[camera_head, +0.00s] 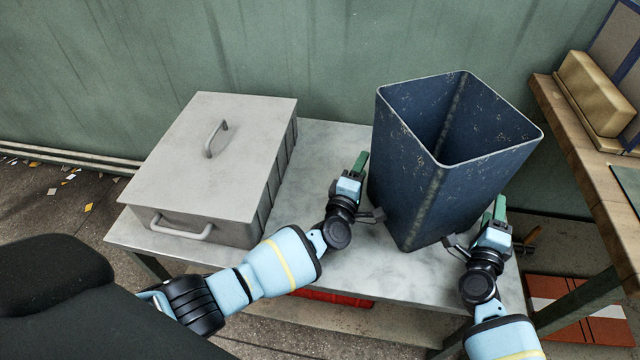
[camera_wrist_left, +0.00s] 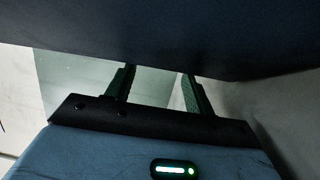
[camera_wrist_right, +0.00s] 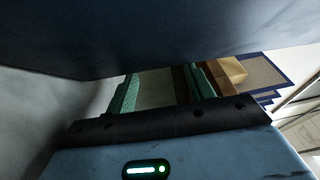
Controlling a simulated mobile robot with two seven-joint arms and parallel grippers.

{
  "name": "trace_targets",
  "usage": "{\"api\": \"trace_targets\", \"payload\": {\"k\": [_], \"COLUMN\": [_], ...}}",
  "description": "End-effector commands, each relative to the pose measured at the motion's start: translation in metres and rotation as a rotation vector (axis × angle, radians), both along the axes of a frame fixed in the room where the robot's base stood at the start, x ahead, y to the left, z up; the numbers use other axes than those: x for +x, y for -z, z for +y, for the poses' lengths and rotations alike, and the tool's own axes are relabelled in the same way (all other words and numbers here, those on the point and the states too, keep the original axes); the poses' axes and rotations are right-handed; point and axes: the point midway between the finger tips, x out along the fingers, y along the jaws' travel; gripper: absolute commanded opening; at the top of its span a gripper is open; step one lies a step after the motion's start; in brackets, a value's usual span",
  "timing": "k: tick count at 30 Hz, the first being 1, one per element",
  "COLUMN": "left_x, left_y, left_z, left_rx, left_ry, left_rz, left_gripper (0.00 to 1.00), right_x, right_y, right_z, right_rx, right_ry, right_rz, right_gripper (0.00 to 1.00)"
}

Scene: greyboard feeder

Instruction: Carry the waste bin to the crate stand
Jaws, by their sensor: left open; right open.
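The waste bin (camera_head: 412,185) is a tall, dark blue, open-topped square bin with worn paint. It stands upright on the right part of a pale table (camera_head: 335,140). My left gripper (camera_head: 360,165) is open beside the bin's left side. My right gripper (camera_head: 499,209) is open beside its right side. The bin's dark wall fills the top of the left wrist view (camera_wrist_left: 160,30) and the right wrist view (camera_wrist_right: 150,35). Both pairs of fingers look empty; whether they touch the bin I cannot tell. I cannot identify a crate stand for certain.
A grey lidded metal box (camera_head: 205,165) with handles fills the table's left part. A wooden bench (camera_head: 590,180) on the right carries a tan block (camera_head: 593,92). A green wall (camera_head: 300,50) runs close behind. A red and white board (camera_head: 580,310) lies low at right.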

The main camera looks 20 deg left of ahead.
Motion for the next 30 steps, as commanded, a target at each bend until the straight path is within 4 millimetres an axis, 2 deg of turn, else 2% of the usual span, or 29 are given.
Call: {"api": "trace_targets", "payload": {"k": [1,5,19,20,24,25,30], "left_x": [-0.002,-0.002,-0.001,-0.001,-0.001,-0.001,-0.001], "left_y": [-0.002,-0.002,-0.001,-0.001,0.000,0.000,0.000], "left_z": [-0.016,-0.014,0.024,0.025,0.026,0.026,0.026], "left_rx": [0.002,0.002,0.000,-0.001,-0.001,-0.001,-0.001], "left_ry": [0.030,0.030,0.020,0.019,0.017,0.017,0.016], "left_rz": [0.000,-0.001,0.001,0.001,0.002,0.002,0.002], "left_gripper": [0.55,0.55,0.55,0.56,0.74,0.76,0.76], "right_x": [-0.002,-0.002,-0.001,-0.001,-0.001,-0.001,-0.001], "right_y": [-0.002,-0.002,-0.001,-0.001,-0.001,0.000,0.000], "right_z": [0.016,0.013,-0.024,-0.025,-0.026,-0.026,-0.027], "right_rx": [-0.002,-0.002,0.000,0.000,0.000,0.001,0.000], "right_ry": [-0.030,-0.030,-0.020,-0.020,-0.018,-0.017,-0.016], "right_rz": [0.000,-0.001,0.001,0.001,0.002,0.002,0.002], "right_gripper": [0.55,0.55,0.55,0.55,0.55,0.56,0.76]}}
